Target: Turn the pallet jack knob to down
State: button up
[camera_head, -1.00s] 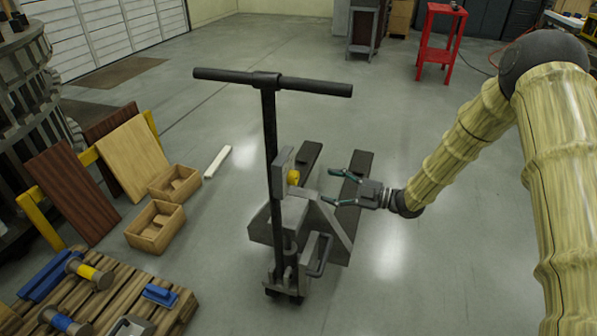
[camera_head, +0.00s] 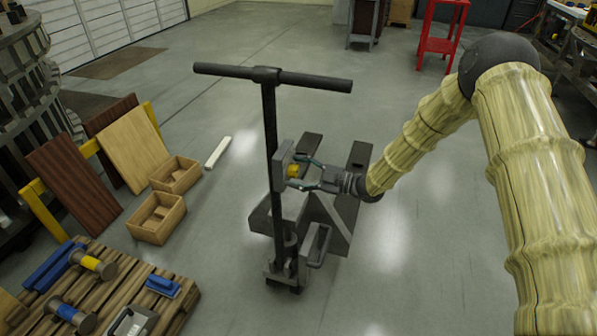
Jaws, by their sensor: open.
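The pallet jack (camera_head: 269,140) stands upright in the middle of the head view, with a black T-shaped handle and grey forks behind it. A grey plate (camera_head: 281,166) is fixed on the handle's post. My gripper (camera_head: 301,174) comes in from the right, level with the knob. Its two green-tipped fingers are open, one above and one below the knob's right end. I cannot tell whether the fingers touch the knob. The knob's marking and exact turn are too small to read.
A wooden pallet (camera_head: 180,306) with tools lies at the lower left. Two open wooden boxes (camera_head: 158,218) and leaning boards (camera_head: 133,150) stand left of the jack. A red stand (camera_head: 440,45) is at the back right. The floor right of the jack is clear.

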jog(key=c, duration=1)
